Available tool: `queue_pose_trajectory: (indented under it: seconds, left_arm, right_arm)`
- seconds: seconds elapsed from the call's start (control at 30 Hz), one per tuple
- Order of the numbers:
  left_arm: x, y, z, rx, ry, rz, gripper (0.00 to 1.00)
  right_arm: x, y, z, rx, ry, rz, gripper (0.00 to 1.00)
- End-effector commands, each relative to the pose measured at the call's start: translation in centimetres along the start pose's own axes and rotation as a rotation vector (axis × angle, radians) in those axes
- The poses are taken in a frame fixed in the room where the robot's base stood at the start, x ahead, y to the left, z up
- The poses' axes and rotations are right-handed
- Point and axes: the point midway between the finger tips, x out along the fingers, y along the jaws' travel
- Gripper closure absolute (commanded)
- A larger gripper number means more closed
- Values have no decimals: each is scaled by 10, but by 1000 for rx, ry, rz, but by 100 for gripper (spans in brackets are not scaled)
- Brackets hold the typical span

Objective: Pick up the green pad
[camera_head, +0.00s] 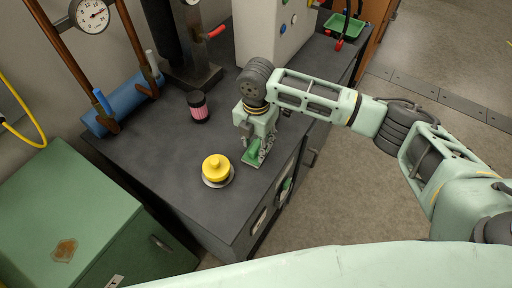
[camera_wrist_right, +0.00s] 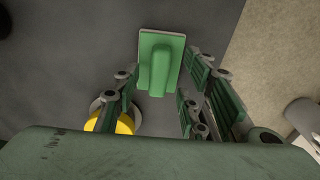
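The green pad (camera_head: 253,152) lies on the dark bench top near its right edge. It is a flat green plate with a raised rounded ridge along its middle, clear in the right wrist view (camera_wrist_right: 170,42). My right gripper (camera_head: 256,145) points down over the pad and partly hides it in the head view. In the right wrist view its fingers (camera_wrist_right: 163,84) are spread apart, with the pad's ridge lined up between them. The pad extends beyond the fingertips; I cannot tell whether they touch it. My left gripper is not in view.
A yellow knobbed piece (camera_head: 216,168) on a pale disc stands close to the left of the gripper. A black and pink cylinder (camera_head: 198,107) stands farther back. A blue roller (camera_head: 130,107) and a press column (camera_head: 180,45) are at the back left.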

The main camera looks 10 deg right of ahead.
Motion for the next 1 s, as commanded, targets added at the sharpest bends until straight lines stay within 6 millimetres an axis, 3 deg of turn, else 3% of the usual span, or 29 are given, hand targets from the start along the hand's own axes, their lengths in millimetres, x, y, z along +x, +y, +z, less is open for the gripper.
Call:
queue_pose_trajectory:
  seconds: [0.17, 0.4, 0.83, 1.0]
  left_arm:
    - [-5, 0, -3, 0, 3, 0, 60]
    - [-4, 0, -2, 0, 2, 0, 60]
    - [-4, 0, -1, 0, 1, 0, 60]
    - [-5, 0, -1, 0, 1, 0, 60]
  right_arm:
    - [16, -1, 0, 0, 0, -1, 61]
    - [18, 0, 0, -1, -1, 1, 62]
    - [17, 0, 0, 0, -1, 1, 99]
    - [17, 0, 0, 0, -1, 1, 100]
